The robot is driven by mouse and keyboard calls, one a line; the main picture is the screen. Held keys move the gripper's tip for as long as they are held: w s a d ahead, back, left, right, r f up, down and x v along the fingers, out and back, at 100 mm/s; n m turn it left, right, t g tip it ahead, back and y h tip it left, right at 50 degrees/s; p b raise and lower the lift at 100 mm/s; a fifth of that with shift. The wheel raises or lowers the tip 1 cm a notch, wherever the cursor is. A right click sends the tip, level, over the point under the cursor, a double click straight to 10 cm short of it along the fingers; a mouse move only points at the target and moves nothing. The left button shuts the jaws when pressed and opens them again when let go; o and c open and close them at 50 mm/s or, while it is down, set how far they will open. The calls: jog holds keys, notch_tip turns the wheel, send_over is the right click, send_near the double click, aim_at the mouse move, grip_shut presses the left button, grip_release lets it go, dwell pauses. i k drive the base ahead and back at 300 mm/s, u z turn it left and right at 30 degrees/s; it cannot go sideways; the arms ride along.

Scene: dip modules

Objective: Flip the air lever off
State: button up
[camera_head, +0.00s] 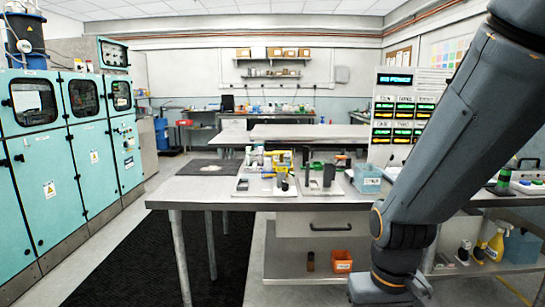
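I cannot pick out the air lever for certain at this size. The work table (215,196) stands in the middle, with small devices on white trays. On the left tray (243,186) is a device with a yellow frame (281,160), beside dark and green parts. A second tray (338,187) holds dark upright blocks (329,176). My arm crosses the right side of the view, in front of the table's right part. Its wrist reaches the bottom edge, and my gripper is out of view below.
Teal cabinets (97,160) line the left wall. A blue bin (367,180) stands on the table near a display board (396,116). An orange bin (342,262) and a yellow spray bottle (496,244) are on the lower shelf. A black floor mat (130,262) lies clear at left.

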aim_at(281, 153)
jog(key=u, duration=0.75)
jog(key=i, duration=1.65)
jog(key=z, duration=0.25)
jog(key=k, duration=0.65)
jog(key=u, duration=0.65)
jog(key=i, duration=1.05)
jog(key=z, duration=0.7)
